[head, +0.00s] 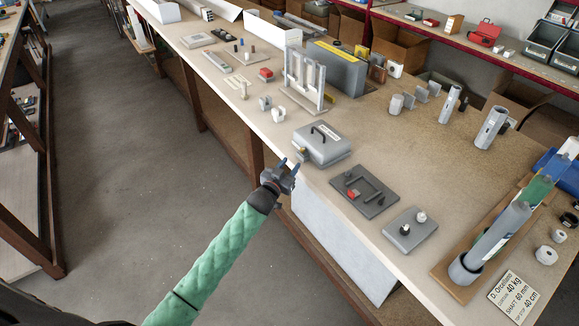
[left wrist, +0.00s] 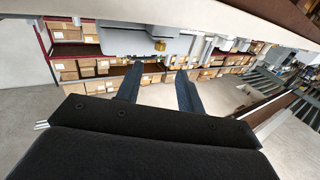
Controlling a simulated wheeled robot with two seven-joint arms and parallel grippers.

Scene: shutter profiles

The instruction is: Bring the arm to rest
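My left arm, in a green quilted sleeve, comes in from the bottom of the head view. Its gripper (head: 287,170) is beside the front edge of the workbench (head: 262,133), near a grey case with a black handle (head: 321,145). The two fingers stand apart with nothing between them. In the left wrist view the gripper (left wrist: 157,86) also shows two dark fingers spread and empty, below the underside of a bench edge. My right gripper is in neither view.
Along the bench front lie a dark plate with a red part (head: 365,192), a grey plate with knobs (head: 410,229) and a tube on a wooden board (head: 490,243). A profile rack (head: 303,83) stands farther back. The floor (head: 150,165) left of the bench is clear.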

